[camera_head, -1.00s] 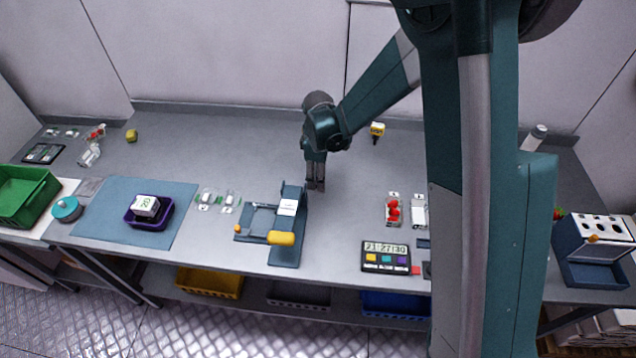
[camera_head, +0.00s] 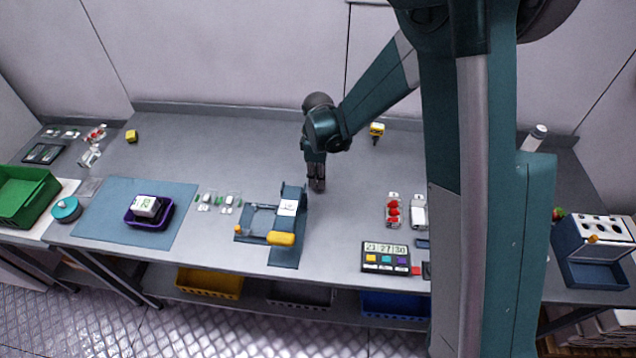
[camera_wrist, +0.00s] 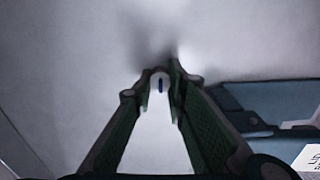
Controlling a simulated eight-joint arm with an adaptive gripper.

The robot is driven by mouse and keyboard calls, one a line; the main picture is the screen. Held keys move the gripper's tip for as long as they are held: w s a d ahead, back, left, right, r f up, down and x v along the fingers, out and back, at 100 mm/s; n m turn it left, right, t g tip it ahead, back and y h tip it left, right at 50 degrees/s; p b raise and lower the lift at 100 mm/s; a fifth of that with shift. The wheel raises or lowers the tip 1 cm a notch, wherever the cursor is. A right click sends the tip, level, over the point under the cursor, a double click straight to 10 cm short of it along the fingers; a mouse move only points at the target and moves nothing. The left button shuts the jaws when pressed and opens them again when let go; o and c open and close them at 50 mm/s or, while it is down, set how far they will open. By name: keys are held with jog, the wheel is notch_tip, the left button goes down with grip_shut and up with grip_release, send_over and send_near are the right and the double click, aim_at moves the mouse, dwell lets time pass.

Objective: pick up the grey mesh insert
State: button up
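My gripper (camera_head: 317,186) points down over the bare middle of the grey bench, just right of the blue frame with the yellow handle. In the wrist view, its two green-padded fingers (camera_wrist: 160,85) stand apart with a bright gap between them. A small pale shape with a dark blue mark shows between the fingertips; it is too blurred to name, and no grip on it is clear. I cannot make out the grey mesh insert for sure. A flat grey square (camera_head: 90,186) lies at the left, beside the teal round lid (camera_head: 66,209).
The blue frame (camera_head: 287,250) stands close left of my gripper. A purple tray (camera_head: 130,217) holds a white box on a blue mat (camera_head: 93,224). A green crate (camera_head: 40,199) is far left.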

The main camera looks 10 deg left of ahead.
jog(key=shift+r, duration=0.1)
jog(key=shift+r, duration=4.9)
jog(key=shift+w, duration=0.1)
